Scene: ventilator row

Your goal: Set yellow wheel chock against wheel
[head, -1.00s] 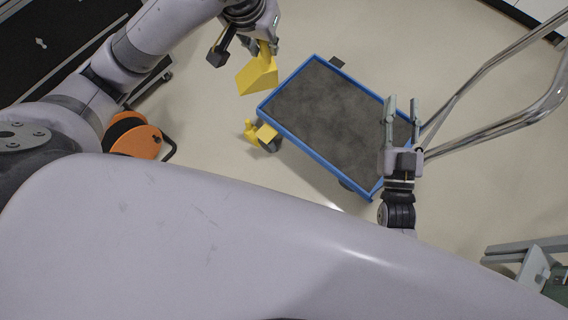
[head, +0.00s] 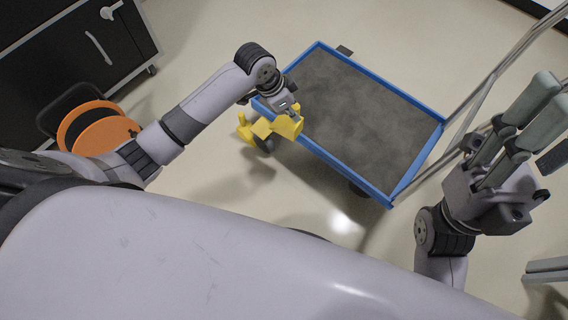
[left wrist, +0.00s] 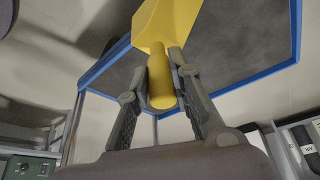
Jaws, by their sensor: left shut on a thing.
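My left gripper (head: 283,104) is shut on the handle of a yellow wheel chock (head: 288,128). The chock hangs below the gripper over the near left corner of a blue-rimmed cart (head: 330,158). In the left wrist view the chock's round handle (left wrist: 160,85) sits between both fingers, with its wedge body beyond. A second yellow chock (head: 261,128) stands on the floor beside the cart's dark wheel (head: 266,144). In the head view I cannot tell whether the held chock touches the cart or wheel. My right gripper (head: 523,128) is open and empty, right of the cart.
The cart's chrome handle (head: 484,98) rises at its right end. An orange reel (head: 100,132) stands at the left, below a black cabinet (head: 85,50). Grey legs (head: 548,271) show at the lower right. The floor in front of the cart is clear.

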